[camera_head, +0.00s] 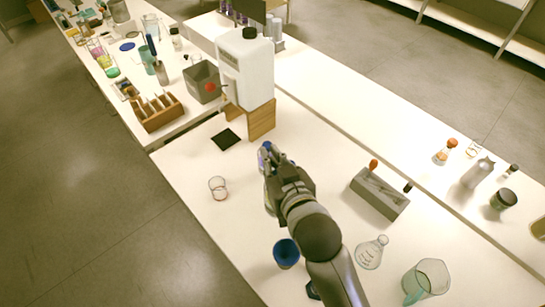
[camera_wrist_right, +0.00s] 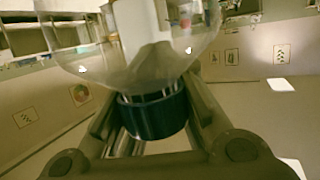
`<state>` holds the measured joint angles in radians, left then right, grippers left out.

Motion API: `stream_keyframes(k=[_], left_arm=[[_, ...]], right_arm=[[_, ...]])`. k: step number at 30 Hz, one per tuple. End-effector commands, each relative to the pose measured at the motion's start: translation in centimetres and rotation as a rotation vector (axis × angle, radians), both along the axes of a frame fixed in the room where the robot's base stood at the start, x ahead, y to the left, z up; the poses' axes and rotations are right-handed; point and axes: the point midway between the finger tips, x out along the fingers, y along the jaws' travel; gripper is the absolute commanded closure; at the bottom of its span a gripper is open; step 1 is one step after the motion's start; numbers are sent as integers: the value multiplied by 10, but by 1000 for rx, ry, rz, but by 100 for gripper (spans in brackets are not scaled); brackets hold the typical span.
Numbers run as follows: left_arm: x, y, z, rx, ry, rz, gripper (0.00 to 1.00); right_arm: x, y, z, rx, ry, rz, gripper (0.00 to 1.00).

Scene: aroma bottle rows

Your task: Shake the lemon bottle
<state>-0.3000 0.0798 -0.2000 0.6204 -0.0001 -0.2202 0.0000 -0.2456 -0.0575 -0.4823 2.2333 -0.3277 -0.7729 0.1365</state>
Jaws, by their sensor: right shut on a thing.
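My right gripper (camera_head: 272,165) is over the middle of the front table, its arm coming in from the bottom. In the right wrist view its jaws are around the dark cap (camera_wrist_right: 152,115) of a clear bottle (camera_wrist_right: 140,68), shut on it. The bottle's body extends beyond the fingers, away from the wrist. In the head view the gripper hides most of the bottle; a bluish part shows at the fingertips. No label can be read, so I cannot tell from the pictures whether it is the lemon one. My left gripper is not in view.
A small glass (camera_head: 218,188) stands left of the gripper and a blue cup (camera_head: 286,254) nearer. A grey holder (camera_head: 380,196), a flask (camera_head: 371,252) and a glass pitcher (camera_head: 428,279) are to the right. A white canister (camera_head: 247,68) stands behind on a wooden stand (camera_head: 263,121).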

Motion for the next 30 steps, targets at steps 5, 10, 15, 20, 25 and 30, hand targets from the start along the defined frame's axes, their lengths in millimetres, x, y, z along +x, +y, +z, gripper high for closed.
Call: stream_keyframes(k=[5, 10, 15, 20, 25, 30], left_arm=[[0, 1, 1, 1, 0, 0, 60], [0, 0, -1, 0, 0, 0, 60], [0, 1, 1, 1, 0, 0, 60], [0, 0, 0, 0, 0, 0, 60], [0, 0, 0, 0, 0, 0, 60], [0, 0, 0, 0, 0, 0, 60]], right_arm=[[2, 0, 28, 14, -25, -3, 100], [-2, -1, 10, -8, 11, 1, 100], [2, 0, 4, 10, -19, -2, 100], [0, 0, 39, -1, -3, -2, 100], [0, 0, -20, 1, -4, -1, 100], [1, 0, 47, 7, -15, -2, 100]])
